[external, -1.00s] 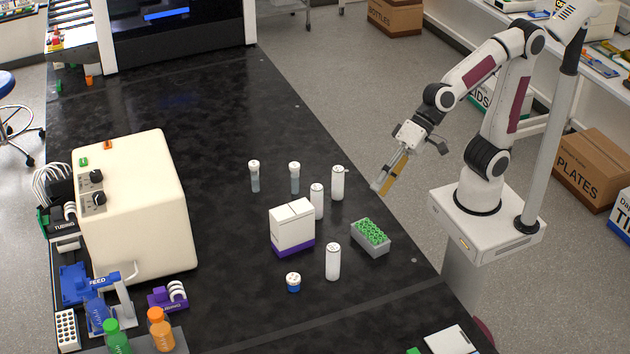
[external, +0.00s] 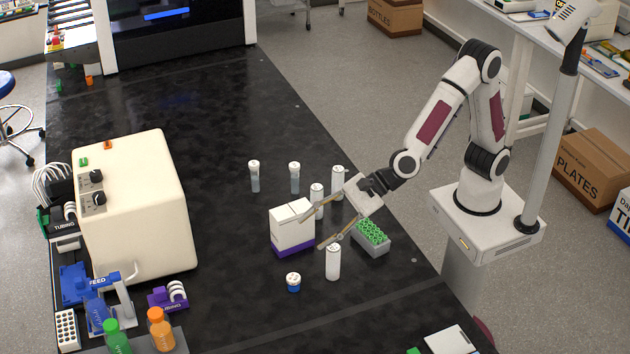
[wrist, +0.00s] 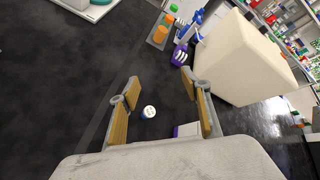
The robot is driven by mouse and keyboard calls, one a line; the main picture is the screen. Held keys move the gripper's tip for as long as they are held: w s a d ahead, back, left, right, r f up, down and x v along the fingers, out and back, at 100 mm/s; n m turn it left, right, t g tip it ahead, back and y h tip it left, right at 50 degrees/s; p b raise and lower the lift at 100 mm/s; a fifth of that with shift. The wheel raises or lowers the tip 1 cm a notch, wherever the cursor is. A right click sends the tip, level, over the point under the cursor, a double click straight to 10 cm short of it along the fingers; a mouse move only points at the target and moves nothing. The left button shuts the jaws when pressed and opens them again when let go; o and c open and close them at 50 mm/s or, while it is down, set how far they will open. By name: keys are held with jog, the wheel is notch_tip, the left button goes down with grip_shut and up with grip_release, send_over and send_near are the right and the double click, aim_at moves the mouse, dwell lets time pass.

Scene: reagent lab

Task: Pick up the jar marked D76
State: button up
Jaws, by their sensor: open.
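No D76 mark is legible on any jar. A short jar with a white lid and blue body (external: 293,282) stands on the black bench in front of the white box; it also shows in the wrist view (wrist: 148,112), between my fingers in the picture. Tall white-capped jars stand nearby: one in front (external: 333,263), two behind the box (external: 317,188) (external: 338,177), partly covered by my arm. Two clear, white-capped vessels (external: 255,177) (external: 295,178) stand farther back. My gripper (external: 303,233) is open and empty, fingers spread above the bench near the box; it also shows in the wrist view (wrist: 160,77).
The white box with a purple base (external: 292,240) stands beneath or beside my fingers. A grey rack of green-topped tubes (external: 372,238) is close by on the right. A big cream machine (external: 140,205) stands left. The bench between machine and jars is clear.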

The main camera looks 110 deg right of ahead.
jog(key=w+d+f+m+h, duration=0.2)
jog(key=w+f+m+h, duration=0.2)
jog(key=f+m, duration=0.5)
jog(key=m+g+h, duration=0.1)
jog(key=m+h, duration=0.3)
jog(key=m, duration=0.2)
send_over(294, 281)
jog(key=s, duration=0.3)
notch_tip(294, 281, down, 7)
jog(key=shift+w+d+f+m, duration=0.1)
jog(key=shift+f+m, duration=0.05)
jog(key=shift+m, duration=0.25)
jog(key=shift+f, duration=1.75)
jog(key=shift+f, duration=0.1)
